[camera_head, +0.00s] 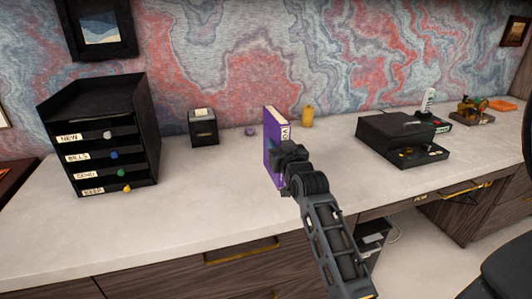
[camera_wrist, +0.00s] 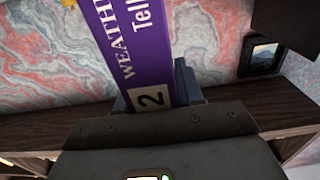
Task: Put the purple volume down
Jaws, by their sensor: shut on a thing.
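The purple volume (camera_head: 270,139) stands upright over the middle of the pale desk top (camera_head: 212,194) in the head view. Its spine, with white lettering and a number 2 label, faces the camera in the wrist view (camera_wrist: 147,45). My gripper (camera_head: 287,158) is shut on the purple volume near its lower part. In the wrist view the gripper's fingers (camera_wrist: 155,93) show on both sides of the spine.
A black drawer tower (camera_head: 104,150) stands at the left, and a small black box (camera_head: 203,129) beside it. A black tray box (camera_head: 397,138) stands at the right. Desk left of the volume is clear.

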